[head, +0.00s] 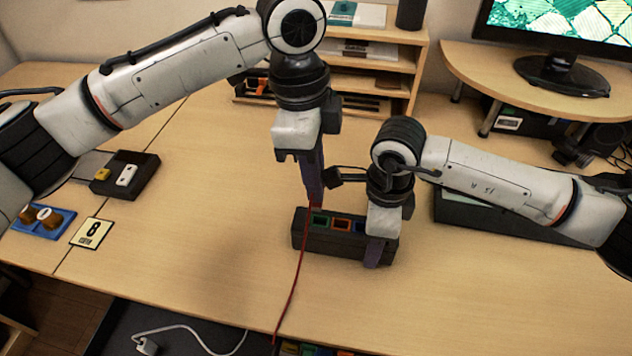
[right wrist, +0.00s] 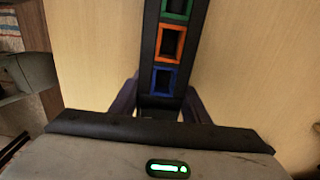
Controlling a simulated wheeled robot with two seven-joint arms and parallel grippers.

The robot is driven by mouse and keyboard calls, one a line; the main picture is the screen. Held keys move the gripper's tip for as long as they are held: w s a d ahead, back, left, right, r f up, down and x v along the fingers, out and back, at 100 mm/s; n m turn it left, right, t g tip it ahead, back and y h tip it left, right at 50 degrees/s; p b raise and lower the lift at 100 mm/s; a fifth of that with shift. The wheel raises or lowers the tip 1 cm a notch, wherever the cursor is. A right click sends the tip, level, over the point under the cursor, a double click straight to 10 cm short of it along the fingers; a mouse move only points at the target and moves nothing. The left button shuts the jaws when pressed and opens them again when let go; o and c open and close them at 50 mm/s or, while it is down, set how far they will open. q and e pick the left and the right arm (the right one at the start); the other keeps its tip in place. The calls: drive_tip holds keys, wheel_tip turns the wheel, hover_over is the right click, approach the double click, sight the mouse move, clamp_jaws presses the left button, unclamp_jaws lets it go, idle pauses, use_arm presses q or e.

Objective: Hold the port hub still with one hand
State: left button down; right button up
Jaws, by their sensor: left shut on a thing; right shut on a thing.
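The port hub (head: 346,245) is a long black block on the table. Green, orange and blue framed ports show on its top; it also shows in the right wrist view (right wrist: 149,45). My right gripper (head: 376,258) is shut on its right end, with the fingers (right wrist: 158,103) on both sides past the blue port. My left gripper (head: 315,200) points down and is shut on the end of a red cable (head: 298,262), just above the hub's left end. The plug is mostly hidden by the fingers; I cannot tell whether it touches the hub.
A dark box with yellow and white parts (head: 127,175), a blue tray (head: 42,220) and a card marked 8 (head: 92,233) lie at the left. A shelf (head: 400,70) and monitor stand (head: 560,88) are behind. A white cable (head: 190,330) lies below the front edge. The table's middle left is clear.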

drive_tip(key=o, duration=1.2)
drive_tip(key=shift+s+a+f, duration=0.2)
drive_tip(key=shift+s, duration=0.1)
drive_tip(key=shift+o, duration=0.2)
drive_tip(key=shift+r, duration=0.1)
drive_tip(key=r, duration=0.8)
drive_tip(key=shift+w, duration=0.25)
